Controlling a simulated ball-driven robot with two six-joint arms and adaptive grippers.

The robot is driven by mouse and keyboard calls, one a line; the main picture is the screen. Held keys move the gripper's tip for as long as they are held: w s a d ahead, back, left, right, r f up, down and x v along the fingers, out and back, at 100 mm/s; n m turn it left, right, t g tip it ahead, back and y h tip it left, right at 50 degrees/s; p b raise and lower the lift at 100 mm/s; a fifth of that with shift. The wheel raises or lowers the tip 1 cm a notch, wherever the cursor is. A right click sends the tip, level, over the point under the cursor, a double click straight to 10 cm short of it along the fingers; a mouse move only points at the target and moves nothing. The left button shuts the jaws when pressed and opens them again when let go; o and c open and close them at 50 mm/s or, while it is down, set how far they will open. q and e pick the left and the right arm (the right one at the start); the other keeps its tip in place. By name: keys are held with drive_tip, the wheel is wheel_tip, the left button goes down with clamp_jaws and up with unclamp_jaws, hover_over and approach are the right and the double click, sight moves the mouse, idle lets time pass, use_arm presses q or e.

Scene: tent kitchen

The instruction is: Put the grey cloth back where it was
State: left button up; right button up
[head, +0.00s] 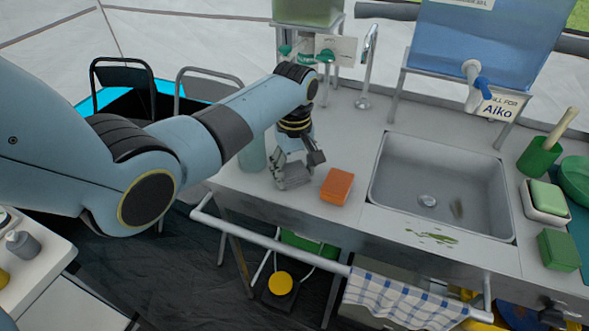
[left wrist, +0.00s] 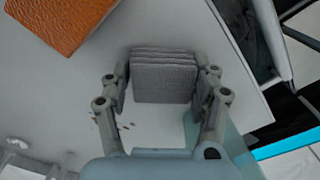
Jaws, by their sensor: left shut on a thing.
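The grey cloth (left wrist: 165,82) is a folded, layered square between the fingers of my left gripper (left wrist: 162,88) in the left wrist view. The fingers touch it on both sides, so the gripper is shut on it. In the head view the left gripper (head: 296,166) is low over the counter's left part, with the cloth (head: 292,176) partly hidden by the fingers. I cannot tell whether the cloth touches the counter. An orange sponge (head: 337,186) lies just right of it; it also shows in the left wrist view (left wrist: 66,20). My right gripper is not in view.
The sink (head: 440,190) is to the right, with a green smear (head: 432,237) on the counter before it. A pale green bottle (head: 252,153) stands left of the gripper. A checked towel (head: 400,300) hangs on the front rail (head: 270,243). A tap (head: 367,70) stands behind.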

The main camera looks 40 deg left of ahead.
sight(294, 169)
use_arm(q)
drive_tip(key=o, duration=1.1)
drive_tip(key=shift+f, duration=0.1)
drive_tip(key=shift+o, duration=0.2)
wheel_tip(294, 169, up, 12)
drive_tip(key=p, duration=0.1)
